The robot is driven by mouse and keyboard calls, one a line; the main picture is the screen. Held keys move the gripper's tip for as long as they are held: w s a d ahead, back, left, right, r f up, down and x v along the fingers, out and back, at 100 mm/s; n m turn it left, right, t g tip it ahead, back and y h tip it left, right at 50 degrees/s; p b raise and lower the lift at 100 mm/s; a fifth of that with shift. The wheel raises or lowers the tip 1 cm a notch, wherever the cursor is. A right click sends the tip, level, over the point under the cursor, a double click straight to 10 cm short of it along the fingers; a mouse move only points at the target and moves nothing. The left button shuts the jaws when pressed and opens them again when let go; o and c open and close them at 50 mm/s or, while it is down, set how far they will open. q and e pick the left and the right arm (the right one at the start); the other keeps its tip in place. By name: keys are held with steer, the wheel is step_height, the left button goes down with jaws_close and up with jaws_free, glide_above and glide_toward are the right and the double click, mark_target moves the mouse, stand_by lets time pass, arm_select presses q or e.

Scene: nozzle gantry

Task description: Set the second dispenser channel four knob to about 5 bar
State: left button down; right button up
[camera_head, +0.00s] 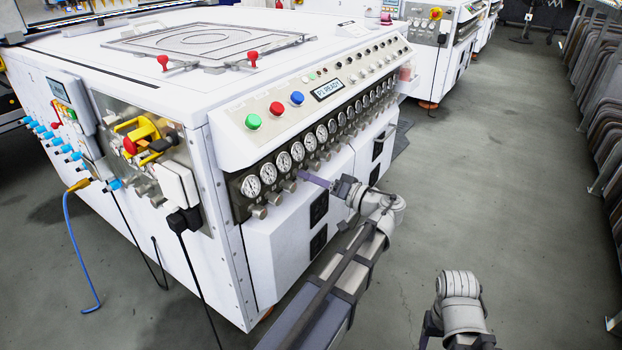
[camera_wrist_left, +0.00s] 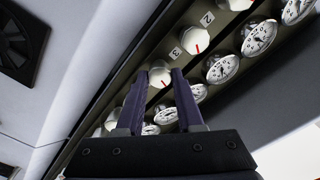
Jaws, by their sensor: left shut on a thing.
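My left gripper (camera_head: 303,176) reaches the row of knobs under the gauges on the white machine's front. In the left wrist view, its two purple fingers (camera_wrist_left: 159,78) are closed on either side of a pale round knob (camera_wrist_left: 158,71) with a red mark. A "3" label lies just beyond this knob. Another pale knob (camera_wrist_left: 196,40) with a red mark sits farther along, beside a "2" label. The fingers partly hide the gauges beside the held knob, and no needle reading there is clear. My right gripper is out of view; only part of that arm shows at the bottom right.
The machine's gauge panel (camera_head: 237,205) runs along under a sloped panel with a green button (camera_head: 253,122), a red button (camera_head: 277,108) and a blue button (camera_head: 297,98). Black vents (camera_head: 319,208) sit below. The grey floor to the right is open; racks stand at the far right.

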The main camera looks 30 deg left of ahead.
arm_select(q)
steer(key=shift+f+m, duration=0.1)
steer(key=shift+m, duration=8.5)
steer(key=c, duration=0.5)
jaws_free()
steer(key=shift+c, duration=0.2)
steer(key=d, duration=0.8)
steer(key=shift+s, duration=0.3)
steer(key=shift+a, duration=0.1)
